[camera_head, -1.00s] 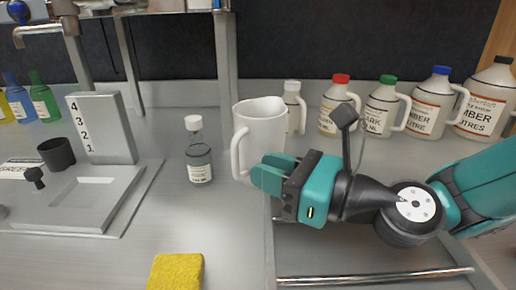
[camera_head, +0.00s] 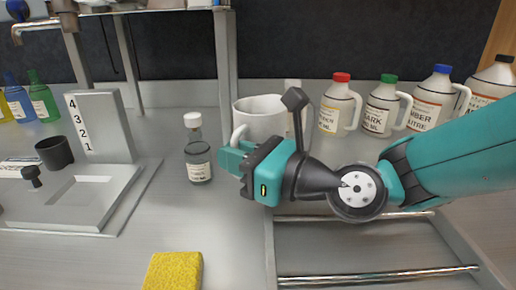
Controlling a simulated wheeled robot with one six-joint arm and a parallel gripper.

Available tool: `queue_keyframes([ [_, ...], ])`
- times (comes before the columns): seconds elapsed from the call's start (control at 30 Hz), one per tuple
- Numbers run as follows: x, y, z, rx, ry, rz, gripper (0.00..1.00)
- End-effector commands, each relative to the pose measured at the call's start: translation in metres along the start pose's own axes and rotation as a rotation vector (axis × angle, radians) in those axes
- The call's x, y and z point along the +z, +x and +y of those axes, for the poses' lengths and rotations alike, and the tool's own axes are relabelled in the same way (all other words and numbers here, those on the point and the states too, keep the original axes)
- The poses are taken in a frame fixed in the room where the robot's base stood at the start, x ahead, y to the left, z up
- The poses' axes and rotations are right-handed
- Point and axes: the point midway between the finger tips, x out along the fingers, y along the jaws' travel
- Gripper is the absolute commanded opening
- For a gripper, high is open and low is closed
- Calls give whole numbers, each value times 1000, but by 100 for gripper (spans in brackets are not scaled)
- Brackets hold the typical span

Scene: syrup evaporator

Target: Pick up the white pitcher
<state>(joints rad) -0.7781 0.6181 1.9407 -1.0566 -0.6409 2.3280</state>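The white pitcher (camera_head: 262,118) stands upright on the grey counter, a little right of centre. Its rim and upper body show, and its handle (camera_head: 239,133) is on its left side. My gripper (camera_head: 232,158) is in front of the pitcher's lower body, its teal fingers pointing left, just below the visible part of the handle. The gripper hides the lower pitcher and the lower handle. The view does not show whether the fingers touch the handle or how far apart they are.
A dark glass bottle with a white cap (camera_head: 198,155) stands close left of my gripper. A yellow sponge (camera_head: 173,271) lies in front. Several capped jugs, one red-capped (camera_head: 338,107), line the back right. A metal upright (camera_head: 226,65) rises behind. Counter between bottle and sponge is clear.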

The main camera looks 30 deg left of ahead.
Motion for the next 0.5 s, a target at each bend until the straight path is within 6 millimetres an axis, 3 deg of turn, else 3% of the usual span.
queue_keyframes([
  [0.5,6,0,0,0,-3,-4,0],
])
